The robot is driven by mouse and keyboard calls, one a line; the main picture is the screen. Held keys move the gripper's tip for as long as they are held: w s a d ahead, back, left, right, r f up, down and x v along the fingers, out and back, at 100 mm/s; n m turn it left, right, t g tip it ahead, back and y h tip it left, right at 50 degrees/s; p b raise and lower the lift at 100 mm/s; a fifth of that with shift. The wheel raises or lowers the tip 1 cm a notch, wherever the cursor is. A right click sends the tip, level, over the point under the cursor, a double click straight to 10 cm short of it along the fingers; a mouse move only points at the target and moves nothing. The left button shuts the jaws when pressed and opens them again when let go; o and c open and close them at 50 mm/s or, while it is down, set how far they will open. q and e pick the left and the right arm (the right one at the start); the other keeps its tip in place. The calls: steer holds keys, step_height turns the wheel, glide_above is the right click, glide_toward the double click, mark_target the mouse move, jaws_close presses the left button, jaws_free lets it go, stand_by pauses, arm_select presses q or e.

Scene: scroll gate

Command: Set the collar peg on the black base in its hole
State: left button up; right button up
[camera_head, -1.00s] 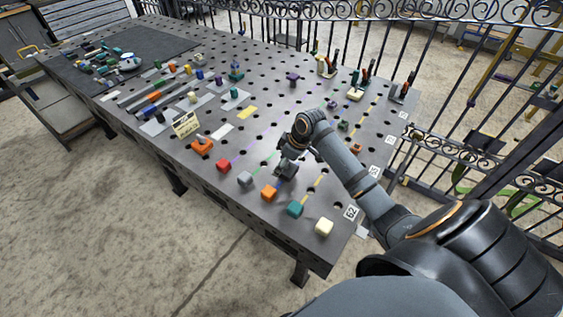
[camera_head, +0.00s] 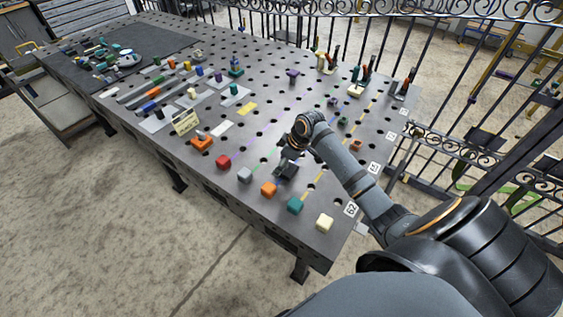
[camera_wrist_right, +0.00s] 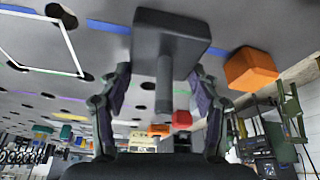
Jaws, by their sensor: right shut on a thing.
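The collar peg (camera_wrist_right: 164,85) shows in the right wrist view as a grey shaft joined to a wide black block (camera_wrist_right: 172,32), its base. In the head view the black block (camera_head: 287,169) is a small dark shape under my right gripper (camera_head: 291,158), over the table's near right part. In the wrist view my right gripper (camera_wrist_right: 160,82) has one finger on each side of the peg, tips near the block's edges. It is shut on the piece; the exact contact is unclear. Whether the block touches the table I cannot tell. My left gripper is out of view.
The grey table (camera_head: 262,123) is full of round holes. Red (camera_head: 222,161), grey (camera_head: 245,175), orange (camera_head: 269,189), teal (camera_head: 295,205) and cream (camera_head: 325,222) cubes line its near edge. An orange piece (camera_head: 202,141) and a sign (camera_head: 185,122) stand left. An iron fence lies behind.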

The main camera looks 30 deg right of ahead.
steer(key=shift+f, duration=0.1)
steer(key=o, duration=1.8)
steer(key=shift+o, duration=0.2)
steer(key=v, duration=1.2)
steer(key=shift+s, duration=0.1)
